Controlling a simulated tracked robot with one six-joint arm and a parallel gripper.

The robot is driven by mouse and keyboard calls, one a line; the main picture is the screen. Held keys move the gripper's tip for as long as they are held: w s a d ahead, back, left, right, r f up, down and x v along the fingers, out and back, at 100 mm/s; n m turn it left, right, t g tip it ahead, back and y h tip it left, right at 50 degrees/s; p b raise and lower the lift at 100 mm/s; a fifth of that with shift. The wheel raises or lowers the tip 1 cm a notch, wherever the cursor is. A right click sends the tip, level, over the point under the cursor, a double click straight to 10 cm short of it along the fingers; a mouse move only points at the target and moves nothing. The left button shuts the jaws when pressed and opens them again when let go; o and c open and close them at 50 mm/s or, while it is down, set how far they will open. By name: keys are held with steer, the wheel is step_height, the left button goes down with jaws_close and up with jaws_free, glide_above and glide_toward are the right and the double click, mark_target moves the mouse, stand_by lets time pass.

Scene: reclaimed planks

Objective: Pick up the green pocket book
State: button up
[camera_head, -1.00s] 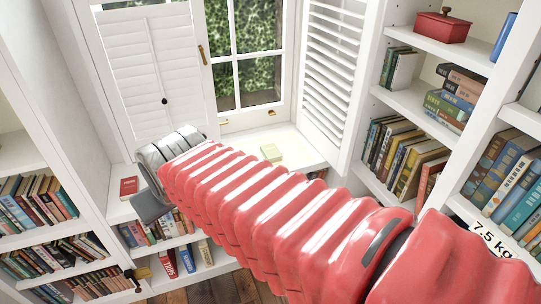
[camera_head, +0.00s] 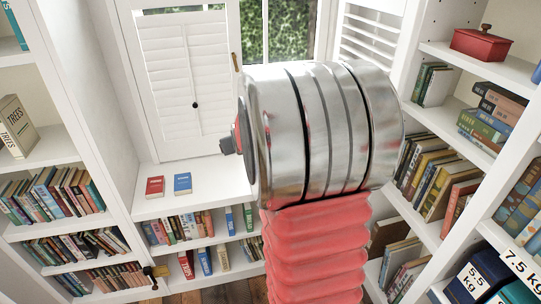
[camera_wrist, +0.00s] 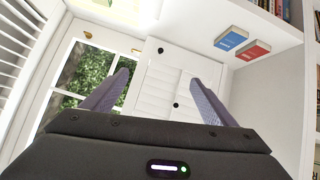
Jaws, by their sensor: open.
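A pale yellow-green flat shape, likely the green pocket book (camera_wrist: 118,9), lies on the white window seat and is cut off by the top edge of the wrist view. In the head view its spot is hidden behind my arm. My gripper (camera_wrist: 160,77) is open and empty. Its two dark fingers point toward the white shutter and window, apart from the book. In the head view I cannot make out the fingers.
A blue book (camera_head: 183,183) and a red book (camera_head: 155,187) lie side by side on the window seat (camera_head: 205,200), left of my arm. Full bookcases stand on both sides. A white shutter (camera_head: 180,85) stands behind the seat.

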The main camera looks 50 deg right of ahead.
steer(key=d+f+t+h, duration=0.1)
steer(key=d+f, duration=1)
steer(key=d, duration=0.6)
steer(key=s+d+f+m+t, duration=0.1)
steer(key=s+d+f, duration=0.3)
steer(key=f, duration=0.3)
steer(key=s+d+f+m+t+h, duration=0.1)
steer(key=s+d+f, duration=0.3)
steer(key=d+f, duration=0.3)
steer(key=shift+f+t, duration=0.3)
steer(key=shift+f, duration=0.4)
steer(key=shift+w, duration=0.1)
steer(key=shift+x, duration=4.25)
steer(key=shift+x, duration=2.6)
steer(key=shift+c, duration=0.5)
